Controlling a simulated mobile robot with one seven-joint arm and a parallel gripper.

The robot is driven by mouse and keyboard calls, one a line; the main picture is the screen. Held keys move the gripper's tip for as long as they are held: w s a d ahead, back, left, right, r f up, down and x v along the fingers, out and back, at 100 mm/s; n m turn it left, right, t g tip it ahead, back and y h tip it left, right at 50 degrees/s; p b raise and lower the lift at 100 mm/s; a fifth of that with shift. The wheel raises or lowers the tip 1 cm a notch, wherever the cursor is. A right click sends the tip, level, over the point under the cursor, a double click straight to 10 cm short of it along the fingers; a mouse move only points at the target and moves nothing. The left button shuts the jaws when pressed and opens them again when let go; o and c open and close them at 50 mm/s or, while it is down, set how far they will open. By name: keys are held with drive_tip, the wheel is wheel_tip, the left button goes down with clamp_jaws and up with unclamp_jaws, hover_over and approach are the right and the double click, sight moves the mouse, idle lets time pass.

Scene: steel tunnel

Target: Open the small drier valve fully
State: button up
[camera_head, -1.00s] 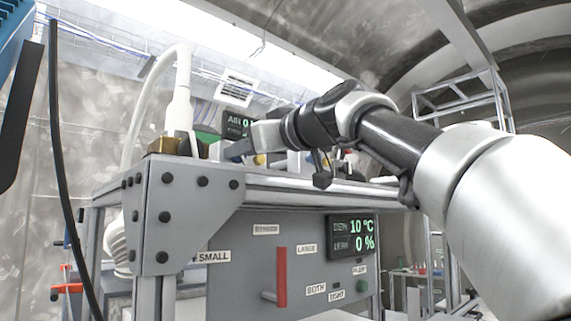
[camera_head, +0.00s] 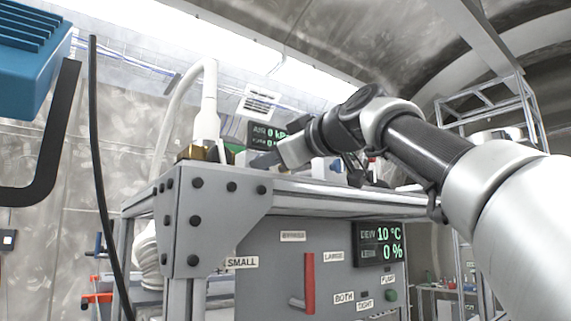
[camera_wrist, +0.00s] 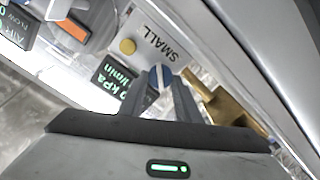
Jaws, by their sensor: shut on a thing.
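The fingers hide part of the knob. In the head view, my gripper (camera_head: 264,160) reaches down over the top of the grey bench, close to a brass block (camera_head: 197,153). The knob cannot be made out there.
A white hose (camera_head: 207,122) rises from the brass block. The bench front has a red lever (camera_head: 309,284) and a green display (camera_head: 379,244). A blue object (camera_head: 32,55) and a black cable (camera_head: 100,170) are at left.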

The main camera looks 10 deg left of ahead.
drive_tip(key=o, duration=1.1)
drive_tip(key=shift+c, duration=0.2)
drive_tip(key=shift+d, duration=0.1)
drive_tip(key=shift+s+d, duration=0.2)
drive_tip(key=shift+d, duration=0.05)
drive_tip(key=b+v, duration=0.4)
drive_tip(key=v, duration=1.2)
drive_tip(key=shift+s+d+b, duration=0.2)
drive_tip(key=shift+d+b, duration=0.05)
drive_tip(key=shift+b, duration=0.15)
